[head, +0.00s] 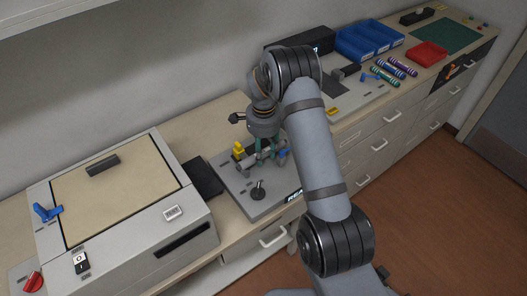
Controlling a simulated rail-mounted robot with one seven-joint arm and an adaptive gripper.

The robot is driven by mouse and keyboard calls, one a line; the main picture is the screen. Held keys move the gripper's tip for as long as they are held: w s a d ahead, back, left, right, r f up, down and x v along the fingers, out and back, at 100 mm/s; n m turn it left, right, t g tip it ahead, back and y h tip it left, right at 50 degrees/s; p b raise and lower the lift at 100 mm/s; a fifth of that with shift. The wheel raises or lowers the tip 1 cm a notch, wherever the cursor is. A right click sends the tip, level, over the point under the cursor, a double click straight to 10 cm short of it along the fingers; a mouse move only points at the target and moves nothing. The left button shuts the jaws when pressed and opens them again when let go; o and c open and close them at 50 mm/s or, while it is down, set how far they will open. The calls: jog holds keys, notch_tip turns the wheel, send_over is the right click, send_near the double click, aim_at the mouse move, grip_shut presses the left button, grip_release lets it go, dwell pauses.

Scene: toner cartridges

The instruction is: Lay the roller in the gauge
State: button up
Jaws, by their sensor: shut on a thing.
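My gripper (270,161), with teal fingers, is low over a grey bench unit that looks like the gauge (235,187). It is shut on a grey rod-like piece, taken as the roller (249,160), which lies crosswise at the fingertips. I cannot tell whether the roller touches its supports. On the gauge are a yellow part (238,150) at the left, a blue part (283,153) at the right and a black knob lever (258,189) in front. A dark display with white letters is on its front edge.
A large grey lidded machine (120,185) stands left of the gauge, with a dark pad (203,178) between them. Beyond my arm are striped cylinders (389,71), blue bins (368,40), a red tray (428,54) and a green mat (446,36).

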aim_at(263, 154)
jog(key=shift+f+b, duration=0.45)
jog(key=o, duration=1)
jog(key=shift+c, duration=0.2)
jog(key=shift+r, duration=0.15)
jog(key=shift+r+p, duration=0.5)
jog(key=shift+r, duration=0.1)
notch_tip(263, 154, up, 11)
jog(key=b, duration=0.1)
jog(key=shift+r, duration=0.2)
